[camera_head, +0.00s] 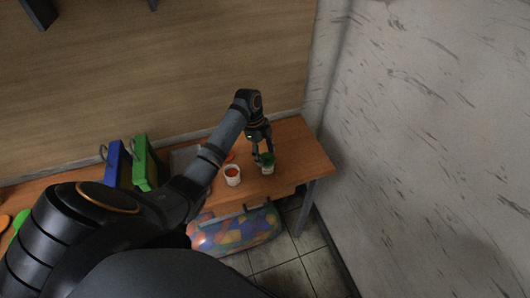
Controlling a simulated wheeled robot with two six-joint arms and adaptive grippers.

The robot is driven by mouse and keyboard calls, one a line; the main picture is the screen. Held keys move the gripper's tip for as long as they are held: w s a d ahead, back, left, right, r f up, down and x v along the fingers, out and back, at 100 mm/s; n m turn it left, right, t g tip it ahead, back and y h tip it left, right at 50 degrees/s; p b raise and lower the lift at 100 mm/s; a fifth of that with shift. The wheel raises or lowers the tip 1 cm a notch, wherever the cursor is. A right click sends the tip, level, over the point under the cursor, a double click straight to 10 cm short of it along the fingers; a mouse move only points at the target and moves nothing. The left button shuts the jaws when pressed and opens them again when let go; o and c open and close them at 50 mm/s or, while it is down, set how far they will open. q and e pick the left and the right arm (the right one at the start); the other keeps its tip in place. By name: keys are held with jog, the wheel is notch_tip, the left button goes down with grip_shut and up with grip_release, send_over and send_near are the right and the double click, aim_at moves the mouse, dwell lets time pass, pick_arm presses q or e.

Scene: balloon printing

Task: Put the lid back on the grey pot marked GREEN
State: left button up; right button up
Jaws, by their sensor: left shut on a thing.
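My left gripper (262,160) reaches down over the right part of the wooden table. It is shut on a small green lid (267,158). The lid is at the top of a small light grey pot (268,170), which stands upright. I cannot tell whether the lid rests on the rim or is just above it. The fingers partly hide the lid and pot, and the marking is too small to read. My right gripper is not in view.
An open pot with orange-red contents (232,176) stands just left of the grey pot. An orange lid (229,157) lies behind it. Blue (114,162) and green (144,162) upright objects stand further left. The table (306,152) is clear to the right, near the wall.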

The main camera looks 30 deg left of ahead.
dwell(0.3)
pick_arm(q)
jog(key=o, duration=0.8)
jog(key=o, duration=0.3)
notch_tip(320, 180, up, 7)
jog(key=p, duration=0.7)
grip_shut()
dwell(0.8)
